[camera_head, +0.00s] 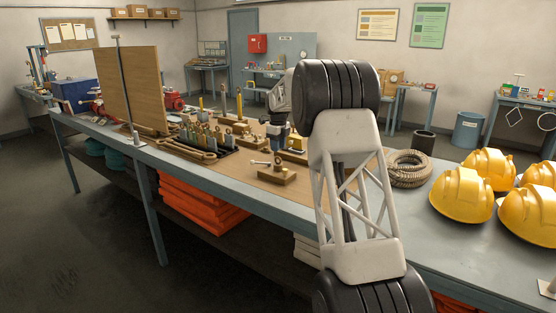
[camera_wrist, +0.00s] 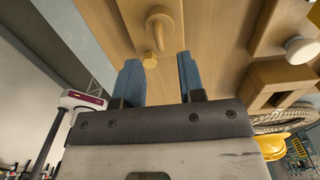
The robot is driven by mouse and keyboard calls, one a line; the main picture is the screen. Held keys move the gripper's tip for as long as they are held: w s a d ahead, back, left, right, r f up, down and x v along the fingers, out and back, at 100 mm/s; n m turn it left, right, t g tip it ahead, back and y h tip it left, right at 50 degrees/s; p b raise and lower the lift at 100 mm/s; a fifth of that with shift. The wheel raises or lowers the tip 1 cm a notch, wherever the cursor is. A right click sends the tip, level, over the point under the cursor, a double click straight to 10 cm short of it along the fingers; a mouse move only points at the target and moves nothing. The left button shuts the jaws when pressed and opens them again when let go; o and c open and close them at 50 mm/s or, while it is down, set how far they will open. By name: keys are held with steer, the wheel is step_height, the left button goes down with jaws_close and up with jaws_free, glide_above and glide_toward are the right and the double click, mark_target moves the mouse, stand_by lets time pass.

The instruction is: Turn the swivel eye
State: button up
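In the wrist view, a tan ring-shaped eye (camera_wrist: 160,22), which looks like the swivel eye, stands on a light wooden board (camera_wrist: 205,30). A small yellowish hex-headed piece (camera_wrist: 149,60) lies below it in the picture. My gripper (camera_wrist: 158,62) has two blue fingers set apart with a clear gap. The small piece shows between the fingertips, and the eye shows just beyond them. I see no contact with either. In the head view, my gripper (camera_head: 275,132) is small and low over the wooden fixtures on the bench; I cannot pick out the eye there.
A wooden block with a square opening (camera_wrist: 280,85) and a white knob (camera_wrist: 300,48) are right of my fingers. The bench (camera_head: 450,235) also holds a small wooden block (camera_head: 277,175), a tool rack (camera_head: 205,140), an upright panel (camera_head: 130,90), coiled rope (camera_head: 410,168) and yellow helmets (camera_head: 463,195).

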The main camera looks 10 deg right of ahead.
mark_target(278, 158)
steer(key=shift+f, duration=3.15)
jaws_close()
